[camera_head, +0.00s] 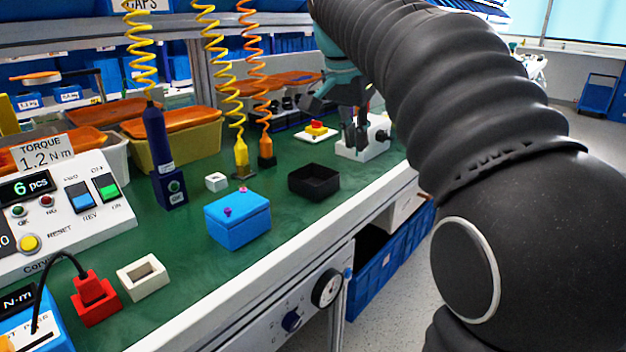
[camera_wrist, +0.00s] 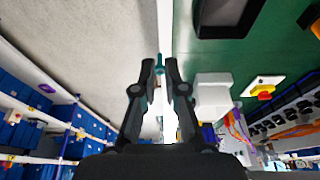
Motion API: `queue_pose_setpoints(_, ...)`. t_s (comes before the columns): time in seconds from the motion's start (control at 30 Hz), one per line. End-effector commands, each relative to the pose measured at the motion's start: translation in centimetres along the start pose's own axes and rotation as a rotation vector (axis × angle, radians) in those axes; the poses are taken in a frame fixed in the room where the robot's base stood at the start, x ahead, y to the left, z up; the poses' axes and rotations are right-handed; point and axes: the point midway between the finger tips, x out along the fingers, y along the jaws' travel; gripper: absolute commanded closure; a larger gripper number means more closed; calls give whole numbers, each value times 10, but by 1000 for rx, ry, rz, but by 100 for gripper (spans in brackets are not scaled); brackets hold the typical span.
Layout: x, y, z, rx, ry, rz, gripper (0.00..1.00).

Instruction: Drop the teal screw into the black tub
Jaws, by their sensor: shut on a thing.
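The black tub (camera_head: 301,189) sits open on the green bench top, near the front edge. It also shows at the top of the wrist view (camera_wrist: 222,34), to the right of the fingertips. My gripper (camera_head: 356,147) is behind and to the right of the tub, fingers pointing down, near a white box. In the wrist view my gripper (camera_wrist: 160,66) is shut on the small teal screw (camera_wrist: 159,60), which sits between the fingertips along the bench edge line. The screw cannot be made out in the head view.
A blue box (camera_head: 238,231) with small pink knobs stands left of the tub. The white box with a dial (camera_head: 376,146) and a yellow-and-red switch (camera_head: 316,129) are near my gripper. Coiled-cable drivers (camera_head: 242,158) stand behind. Green bench lies bare around the tub.

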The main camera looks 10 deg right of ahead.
Motion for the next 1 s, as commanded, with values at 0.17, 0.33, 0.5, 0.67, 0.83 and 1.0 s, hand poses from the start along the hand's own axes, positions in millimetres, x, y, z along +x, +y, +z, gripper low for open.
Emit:
queue_pose_setpoints(0.17, 21, -38, 8, -8, -2, 1, 100)
queue_pose_setpoints(0.33, 39, -71, 15, -8, -1, 0, 100)
queue_pose_setpoints(0.5, 52, -95, 19, -7, -1, -1, 100)
queue_pose_setpoints(0.67, 58, -102, 21, -6, 0, -2, 100)
queue_pose_setpoints(0.83, 80, -102, 28, -7, -1, 0, 100)
queue_pose_setpoints(1.0, 94, -102, 32, -6, 0, -2, 100)
